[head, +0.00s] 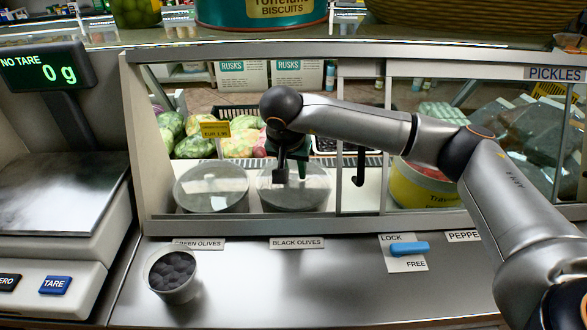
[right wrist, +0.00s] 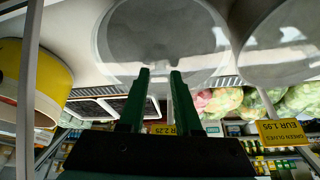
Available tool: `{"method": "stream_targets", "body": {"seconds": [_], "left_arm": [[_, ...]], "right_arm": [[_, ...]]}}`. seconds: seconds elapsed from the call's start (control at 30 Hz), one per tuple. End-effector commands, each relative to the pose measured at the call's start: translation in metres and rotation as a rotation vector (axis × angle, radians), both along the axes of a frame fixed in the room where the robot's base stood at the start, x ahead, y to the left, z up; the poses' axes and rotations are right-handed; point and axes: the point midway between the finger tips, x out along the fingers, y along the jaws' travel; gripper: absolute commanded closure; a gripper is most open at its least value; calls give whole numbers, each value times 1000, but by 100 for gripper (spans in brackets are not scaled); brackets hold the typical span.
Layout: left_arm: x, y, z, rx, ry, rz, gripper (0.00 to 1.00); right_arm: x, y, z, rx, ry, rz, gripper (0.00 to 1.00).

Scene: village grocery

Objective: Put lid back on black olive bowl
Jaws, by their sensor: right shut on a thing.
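The black olive bowl (head: 300,203) stands behind the BLACK OLIVES label inside the glass-fronted counter. A round, greyish see-through lid (head: 314,182) is over it, and it also shows in the right wrist view (right wrist: 160,35). My right gripper (head: 291,177) reaches down from above and is shut on the lid near its middle. The green fingers stand a little apart in the right wrist view, and the gripped part is hard to make out. I cannot tell whether the lid rests on the rim or hangs just above. My left gripper is not in view.
A lidded green olive bowl (head: 211,190) stands close on the left. A small cup of dark olives (head: 172,274) sits on the steel counter in front. The scale (head: 65,205) is at the left. The glass frame (head: 345,52) and a yellow tub (head: 415,187) flank my right arm.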

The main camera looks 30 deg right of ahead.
Motion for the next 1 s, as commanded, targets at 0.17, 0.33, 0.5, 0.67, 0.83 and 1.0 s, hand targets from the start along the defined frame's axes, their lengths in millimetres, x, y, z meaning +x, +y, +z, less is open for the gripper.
{"method": "stream_targets", "body": {"seconds": [0.17,0.33,0.5,0.67,0.83,1.0], "left_arm": [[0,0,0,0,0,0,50],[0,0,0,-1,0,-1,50],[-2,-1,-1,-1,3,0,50],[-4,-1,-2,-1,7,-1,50],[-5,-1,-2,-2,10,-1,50],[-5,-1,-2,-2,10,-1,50]], "right_arm": [[0,0,0,0,0,-1,66],[0,0,0,0,0,0,47],[0,0,0,0,0,0,32],[0,0,0,0,1,0,30],[0,0,0,-1,1,0,11],[0,0,0,0,0,0,2]]}}
